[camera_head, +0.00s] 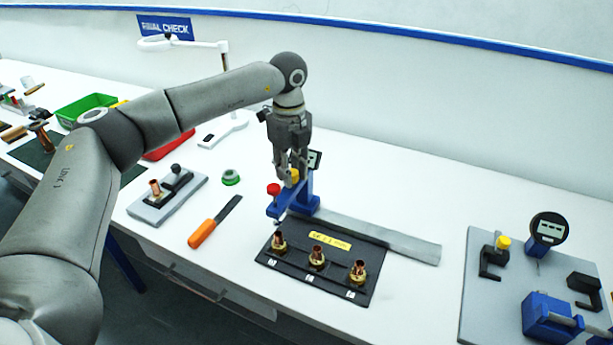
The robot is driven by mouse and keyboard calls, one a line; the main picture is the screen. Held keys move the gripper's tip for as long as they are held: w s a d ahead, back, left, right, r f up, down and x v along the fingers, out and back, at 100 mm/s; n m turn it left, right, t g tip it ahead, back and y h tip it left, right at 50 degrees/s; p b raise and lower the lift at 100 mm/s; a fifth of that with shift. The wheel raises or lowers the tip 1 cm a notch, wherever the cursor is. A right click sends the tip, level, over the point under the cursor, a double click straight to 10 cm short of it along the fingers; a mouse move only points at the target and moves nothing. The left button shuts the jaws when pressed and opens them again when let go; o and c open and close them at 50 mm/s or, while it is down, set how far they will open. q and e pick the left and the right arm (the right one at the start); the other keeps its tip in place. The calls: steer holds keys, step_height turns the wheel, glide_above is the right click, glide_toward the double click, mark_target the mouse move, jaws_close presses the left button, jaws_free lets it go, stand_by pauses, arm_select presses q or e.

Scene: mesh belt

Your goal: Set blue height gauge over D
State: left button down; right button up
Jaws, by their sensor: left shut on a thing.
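The blue height gauge (305,189) stands behind a black plate, with a red knob, a yellow part and a small dark display. My left gripper (288,174) comes down from above and is shut on the gauge near its yellow part; the fingers partly hide it. The gauge's front arm is near the left brass-and-copper fitting (279,243). The black plate (330,238) carries three such fittings in a row, each with a small white label; the letters are too small to read surely. My right gripper is not in view.
A grey metal strip (395,246) lies behind the plate. An orange-handled tool (203,233), a green ring (231,177) and a grey fixture block (150,207) are to the left. A grey fixture board (480,309) with a dial gauge (549,228) is at right.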

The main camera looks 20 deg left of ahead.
arm_select(q)
steer(key=shift+w+a+r, duration=0.1)
steer(key=shift+a, duration=0.05)
steer(key=c, duration=1.6)
jaws_free()
steer(key=o, duration=0.5)
steer(key=shift+a, duration=0.25)
steer(key=shift+d, duration=0.2)
steer(key=shift+r, duration=0.25)
step_height(320, 180, up, 11)
steer(key=shift+a+r, duration=0.1)
steer(key=shift+r, duration=0.05)
